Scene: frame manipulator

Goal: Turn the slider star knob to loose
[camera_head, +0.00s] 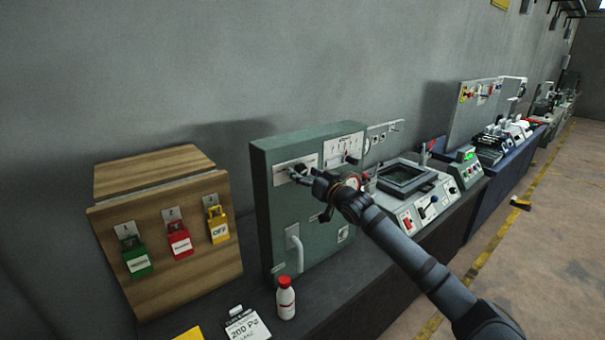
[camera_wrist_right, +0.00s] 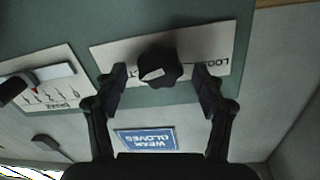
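The black star knob (camera_wrist_right: 160,68) sits on a white label plate (camera_wrist_right: 110,57) on the green cabinet's front. The plate shows upside down in the right wrist view, with "LOO" readable beside the knob and the rest covered. My right gripper (camera_wrist_right: 160,80) is open, with one finger on each side of the knob and a visible gap to it on both sides. In the head view my right gripper (camera_head: 306,176) is at the upper left of the green cabinet (camera_head: 262,200), and it partly hides the knob. My left gripper is not in view.
A wooden board with green, red and yellow padlocks (camera_head: 178,240) stands left of the cabinet. A red-capped bottle (camera_head: 286,302) stands in front.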

